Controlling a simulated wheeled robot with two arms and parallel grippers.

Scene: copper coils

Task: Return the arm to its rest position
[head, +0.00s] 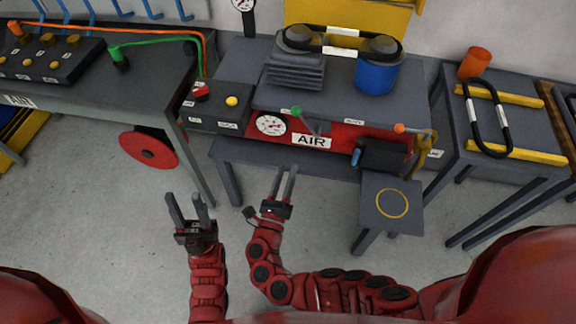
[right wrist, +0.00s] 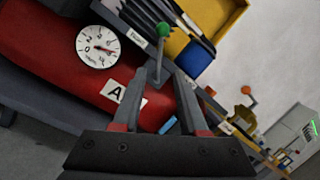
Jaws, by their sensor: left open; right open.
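My left gripper (head: 184,197) is open and empty over the floor at the lower left of the head view, pointing up the picture. My right gripper (head: 286,169) is open and empty in front of the workbench, just below the red AIR panel. In the right wrist view its two fingers (right wrist: 160,76) stand apart. The green-knobbed lever (right wrist: 162,32) shows beyond them, and nothing is held between them. My right arm (head: 350,290) runs along the bottom from the right, bending up to its gripper.
The red air tank (head: 345,134) has a gauge (head: 271,124) and sits under the bench top. A small stand with a yellow ring (head: 391,203) is to the right. A red reel (head: 149,148) hangs at the left bench. A side table (head: 520,130) stands right. Floor between is clear.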

